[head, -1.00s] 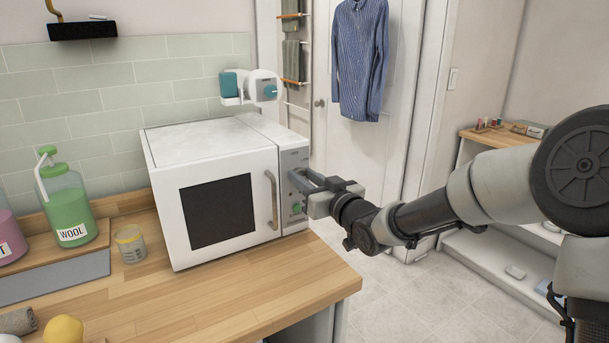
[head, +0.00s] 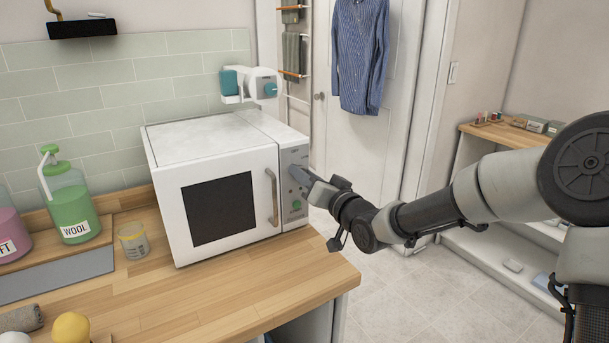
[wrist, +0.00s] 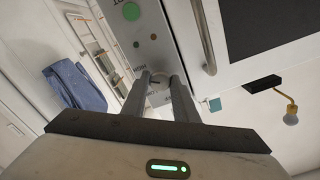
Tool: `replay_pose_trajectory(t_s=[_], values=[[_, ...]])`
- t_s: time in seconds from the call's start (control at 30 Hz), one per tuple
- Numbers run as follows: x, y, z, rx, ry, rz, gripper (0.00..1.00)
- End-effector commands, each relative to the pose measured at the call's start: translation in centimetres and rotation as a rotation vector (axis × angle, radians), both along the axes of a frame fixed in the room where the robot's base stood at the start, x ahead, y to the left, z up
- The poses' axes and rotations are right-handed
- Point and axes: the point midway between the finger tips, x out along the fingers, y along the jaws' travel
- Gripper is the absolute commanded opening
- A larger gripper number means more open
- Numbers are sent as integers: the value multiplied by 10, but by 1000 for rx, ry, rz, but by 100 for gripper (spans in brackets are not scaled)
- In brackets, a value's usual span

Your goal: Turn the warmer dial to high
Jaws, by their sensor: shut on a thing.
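The white towel warmer (head: 205,135) stands on the wooden counter with its dark-windowed door shut. Its grey control panel (head: 291,158) is on the right side of the front, with a green round button (head: 297,204) low on it. My gripper (head: 303,178) is at the upper part of this panel. In the wrist view my gripper (wrist: 159,82) has its two fingers around the dial (wrist: 158,83), shut on it. The wrist view is rolled over, and the panel's green button (wrist: 131,11) shows beyond the fingers. The fingers hide most of the dial, so its setting cannot be read.
A vertical door handle (head: 273,197) stands out just left of the panel. A small jar (head: 132,241) and a green WOOL bottle (head: 72,207) stand left of the warmer.

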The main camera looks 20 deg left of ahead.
Motion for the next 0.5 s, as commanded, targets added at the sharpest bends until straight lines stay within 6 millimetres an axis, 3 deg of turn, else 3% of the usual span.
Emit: replay_pose_trajectory(t_s=[0.27,0.3,0.4,0.5], values=[[0,0,-1,1,2,1,4],[0,0,-1,1,2,1,30],[0,0,-1,0,1,1,45],[0,0,0,0,1,1,45]])
